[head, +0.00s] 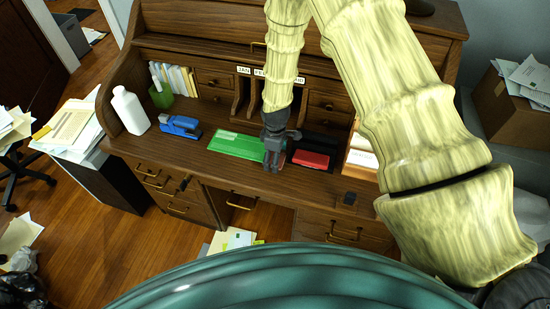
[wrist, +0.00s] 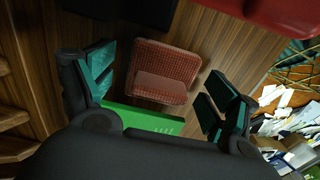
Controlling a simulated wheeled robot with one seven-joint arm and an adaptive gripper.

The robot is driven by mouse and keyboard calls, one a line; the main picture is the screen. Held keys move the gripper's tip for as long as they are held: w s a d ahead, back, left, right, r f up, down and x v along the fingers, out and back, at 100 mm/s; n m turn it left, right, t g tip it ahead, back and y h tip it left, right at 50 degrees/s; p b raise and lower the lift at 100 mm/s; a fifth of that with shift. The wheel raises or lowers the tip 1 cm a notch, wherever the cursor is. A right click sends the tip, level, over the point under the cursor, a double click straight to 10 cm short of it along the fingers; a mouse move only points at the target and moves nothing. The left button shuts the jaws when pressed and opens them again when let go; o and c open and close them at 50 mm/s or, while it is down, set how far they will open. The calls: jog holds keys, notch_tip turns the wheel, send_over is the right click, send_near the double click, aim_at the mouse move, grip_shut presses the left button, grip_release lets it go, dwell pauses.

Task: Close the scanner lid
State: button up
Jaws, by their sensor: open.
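I cannot make out a scanner or its lid for certain in either view. My gripper (head: 273,160) is low over the front of the wooden desk, between a flat green item (head: 237,145) and a red item (head: 310,159). In the wrist view my gripper (wrist: 160,100) has its fingers wide apart, with nothing held. A reddish-brown textured block (wrist: 165,72) shows between and beyond the fingers; whether they touch it I cannot tell. A green edge (wrist: 140,118) lies close below it. A red surface (wrist: 285,14) shows at the upper right.
The wooden desk (head: 150,147) has a white bottle (head: 130,110), a blue stapler-like item (head: 180,126) and a green cup (head: 161,96) at left. A dark cabinet (head: 105,183) with papers stands left of it. A cardboard box (head: 510,115) stands at right.

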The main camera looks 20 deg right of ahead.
jog(key=shift+c, duration=0.5)
jog(key=c, duration=0.9)
jog(key=shift+c, duration=0.6)
jog(key=shift+r, duration=0.1)
